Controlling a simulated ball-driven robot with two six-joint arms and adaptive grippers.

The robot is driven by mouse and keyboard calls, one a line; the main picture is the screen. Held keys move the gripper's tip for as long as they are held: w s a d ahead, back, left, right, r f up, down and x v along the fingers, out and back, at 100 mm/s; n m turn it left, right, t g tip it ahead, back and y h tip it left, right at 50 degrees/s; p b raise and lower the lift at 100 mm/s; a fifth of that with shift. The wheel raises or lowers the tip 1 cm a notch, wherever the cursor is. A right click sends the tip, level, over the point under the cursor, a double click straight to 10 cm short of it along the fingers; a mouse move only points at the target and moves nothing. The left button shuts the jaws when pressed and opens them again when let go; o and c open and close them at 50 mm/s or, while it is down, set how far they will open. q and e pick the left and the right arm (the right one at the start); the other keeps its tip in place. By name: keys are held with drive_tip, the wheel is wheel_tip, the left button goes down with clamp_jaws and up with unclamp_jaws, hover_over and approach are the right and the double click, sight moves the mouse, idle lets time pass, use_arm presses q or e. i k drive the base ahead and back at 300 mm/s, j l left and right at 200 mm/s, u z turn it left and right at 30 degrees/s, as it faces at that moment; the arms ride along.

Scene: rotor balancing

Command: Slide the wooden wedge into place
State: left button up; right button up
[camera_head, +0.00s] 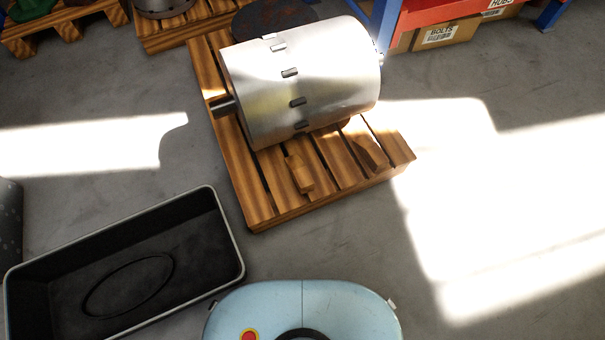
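A small wooden wedge (299,174) lies on the slats of the wooden pallet (262,207), in front of the large silver rotor (305,80). A gap shows between this wedge and the rotor's lower side. A second wooden piece, which looks like another wedge (371,155), sits on the pallet to the right, near the rotor's lower right end. Neither of my grippers is in view.
Open floor (330,245) lies in front of the pallet.

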sight(302, 179)
drive_tip(key=l+u, duration=0.4)
drive_tip(key=l, duration=0.5)
drive_tip(key=l+u, duration=0.4)
drive_tip(key=l, duration=0.55)
